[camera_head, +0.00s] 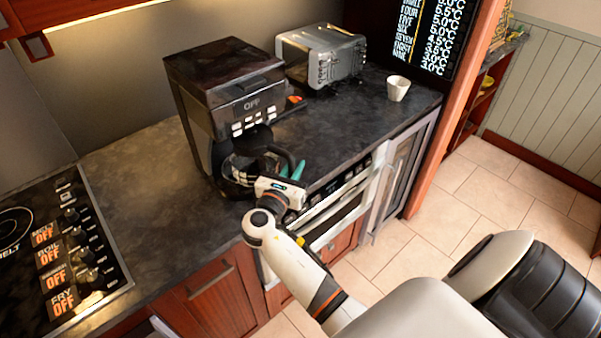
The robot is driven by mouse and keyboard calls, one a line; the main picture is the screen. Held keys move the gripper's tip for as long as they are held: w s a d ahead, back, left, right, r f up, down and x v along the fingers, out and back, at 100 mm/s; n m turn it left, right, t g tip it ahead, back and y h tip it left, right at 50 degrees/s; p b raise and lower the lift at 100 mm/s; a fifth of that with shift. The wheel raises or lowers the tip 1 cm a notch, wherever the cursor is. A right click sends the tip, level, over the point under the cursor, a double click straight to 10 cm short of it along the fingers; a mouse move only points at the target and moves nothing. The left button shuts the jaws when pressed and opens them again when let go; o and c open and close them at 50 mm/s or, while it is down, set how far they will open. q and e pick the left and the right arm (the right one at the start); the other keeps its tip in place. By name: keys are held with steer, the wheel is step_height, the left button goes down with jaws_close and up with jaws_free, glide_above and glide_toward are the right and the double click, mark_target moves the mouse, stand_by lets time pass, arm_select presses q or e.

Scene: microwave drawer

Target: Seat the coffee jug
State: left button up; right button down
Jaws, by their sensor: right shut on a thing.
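The coffee machine (228,88) is a black and steel block on the dark counter, with "OFF" on its front panel. The glass coffee jug (238,170) is low at the front of the machine, at its base. My right gripper (291,172) is at the right side of the jug, shut on its black handle (280,156). The gripper body hides part of the jug and the front of the base, so I cannot tell whether the jug is fully seated. My left gripper is not in view.
A steel toaster (322,56) stands behind and right of the machine. A white cup (398,88) is at the counter's right end. A cooktop (60,250) with knobs lies at left. The counter (140,190) between cooktop and machine is clear.

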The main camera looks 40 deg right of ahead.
mark_target(278, 160)
steer(key=shift+w+a+r+b, duration=0.15)
steer(key=shift+w+b, duration=0.35)
steer(key=shift+w, duration=1.1)
steer(key=shift+w+a+f+b, duration=0.1)
steer(key=shift+w+b, duration=0.4)
steer(key=shift+w, duration=1.05)
steer(key=shift+r+p, duration=0.15)
steer(key=shift+p, duration=0.45)
steer(key=shift+f, duration=0.6)
steer(key=shift+r, duration=0.1)
steer(key=shift+f, duration=0.25)
steer(key=c, duration=1.3)
jaws_free()
